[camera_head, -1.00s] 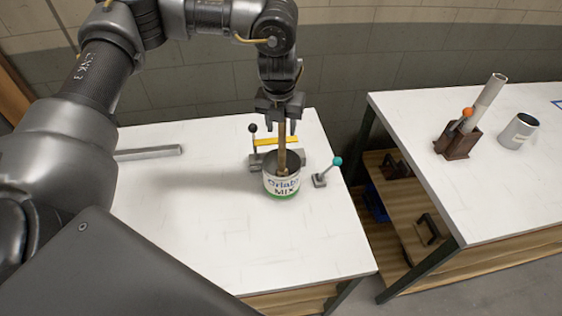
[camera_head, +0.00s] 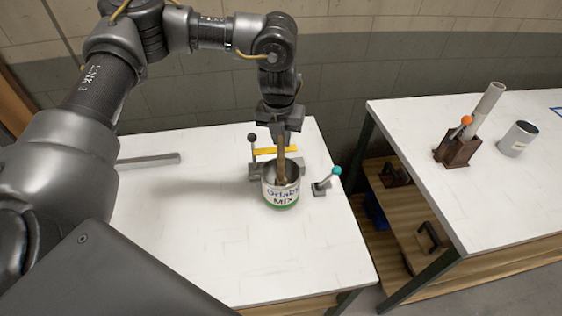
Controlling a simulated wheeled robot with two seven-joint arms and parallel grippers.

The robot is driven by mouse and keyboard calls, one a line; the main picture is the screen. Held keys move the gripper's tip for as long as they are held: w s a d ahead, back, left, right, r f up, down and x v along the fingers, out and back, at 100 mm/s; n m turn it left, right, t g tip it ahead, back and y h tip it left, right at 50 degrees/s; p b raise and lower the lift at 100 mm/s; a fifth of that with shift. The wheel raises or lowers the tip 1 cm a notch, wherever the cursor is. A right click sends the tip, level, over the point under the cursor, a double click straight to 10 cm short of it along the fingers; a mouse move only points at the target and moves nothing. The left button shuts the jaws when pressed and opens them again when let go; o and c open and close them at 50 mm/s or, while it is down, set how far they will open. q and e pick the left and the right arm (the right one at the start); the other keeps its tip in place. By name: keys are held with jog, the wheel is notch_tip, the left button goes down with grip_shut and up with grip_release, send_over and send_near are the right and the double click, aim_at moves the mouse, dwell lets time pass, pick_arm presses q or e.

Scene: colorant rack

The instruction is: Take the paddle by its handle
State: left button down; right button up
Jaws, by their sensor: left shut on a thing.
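The wooden paddle (camera_head: 281,165) stands nearly upright in an open can (camera_head: 281,196) labelled "MIX" with a green base band. The can stands on the left white table, and the paddle's lower end is hidden inside it. My left gripper (camera_head: 280,128) points down from above and is shut on the upper end of the paddle, its handle. My right gripper is not in view.
Behind the can is a clamp with a yellow bar (camera_head: 276,150) and a black-knobbed lever. A teal-knobbed lever (camera_head: 327,181) stands close right of the can. A grey bar (camera_head: 148,160) lies at left. The right table (camera_head: 500,200) holds a brown holder (camera_head: 457,150) and a grey cup (camera_head: 517,139).

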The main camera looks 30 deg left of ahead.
pick_arm(q)
notch_tip(320, 180, up, 10)
jog(key=shift+f+b, duration=0.1)
jog(key=shift+b, duration=0.95)
